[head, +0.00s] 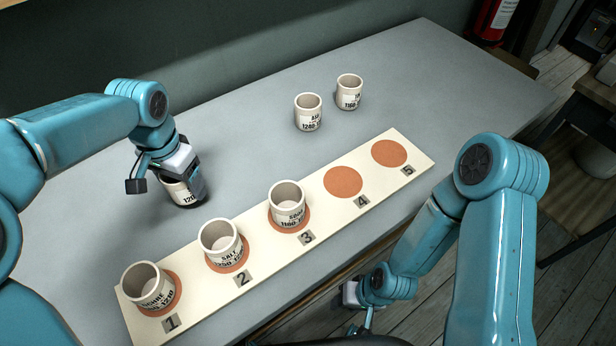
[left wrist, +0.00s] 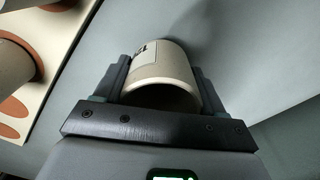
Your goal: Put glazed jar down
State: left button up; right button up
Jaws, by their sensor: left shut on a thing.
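My left gripper (head: 168,178) is shut on a cream jar (head: 187,193) with a dark printed label, partly hidden by the gripper. The jar is upright at the table surface, left of the numbered board (head: 255,246); I cannot tell whether its base touches. In the left wrist view the jar (left wrist: 164,72) sits between the two fingers. Cream jars stand on the board at spot 1 (head: 145,288), spot 2 (head: 219,243) and spot 3 (head: 287,205). Spots 4 (head: 343,182) and 5 (head: 389,153) are bare orange discs. My right gripper (head: 350,293) is low beyond the table's front edge; its jaws are unclear.
Two more labelled jars, one nearer (head: 308,112) and one farther (head: 349,92), stand on the grey table (head: 440,85) behind the board. The table is clear between them and my left gripper. A fire extinguisher (head: 494,18) is at the far right.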

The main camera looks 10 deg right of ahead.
pick_arm(q)
jog(key=shift+w+d+f+n, duration=0.15)
jog(key=shift+f+n, duration=0.2)
jog(key=shift+n, duration=0.15)
jog(key=shift+w+d+f+n, duration=0.15)
jog(key=shift+w+n, duration=0.05)
jog(key=shift+n, duration=0.6)
jog(key=shift+w+d+n, duration=0.1)
jog(key=shift+w+n, duration=0.1)
jog(key=shift+n, duration=0.45)
jog(key=shift+w+n, duration=0.2)
jog(key=shift+n, duration=0.45)
jog(key=shift+d, duration=0.15)
